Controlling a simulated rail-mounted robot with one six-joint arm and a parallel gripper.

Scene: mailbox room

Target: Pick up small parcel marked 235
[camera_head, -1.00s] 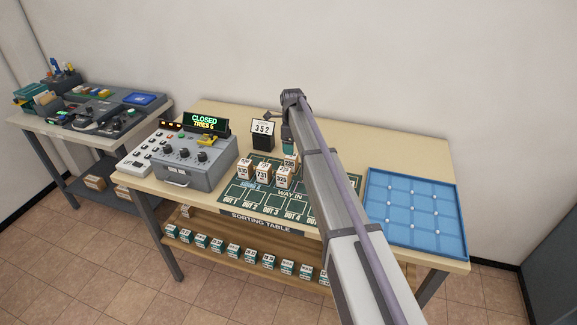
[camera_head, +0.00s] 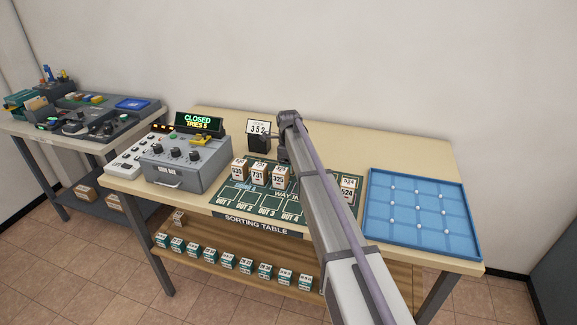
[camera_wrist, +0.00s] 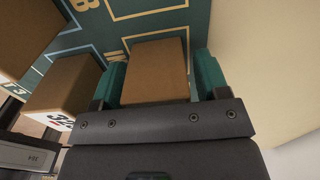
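In the wrist view, my gripper (camera_wrist: 158,80) has its two green fingers on either side of a plain brown parcel (camera_wrist: 158,68). The gaps beside the parcel are very thin, and I cannot tell whether the fingers press on it. Its number does not show. In the head view, my gripper and that parcel are hidden behind my arm. Small parcels stand on the green sorting mat (camera_head: 240,198): one that seems to read 831 (camera_head: 238,171), one marked 731 (camera_head: 258,175) and one marked 325 (camera_head: 279,178). No label reading 235 is legible.
The 325 parcel (camera_wrist: 62,98) stands close left of my fingers in the wrist view. A 524 parcel (camera_head: 348,188) is right of my arm. A sign reading 352 (camera_head: 259,131), a grey control box (camera_head: 190,160) and a blue tray (camera_head: 420,215) share the table. The back right is clear.

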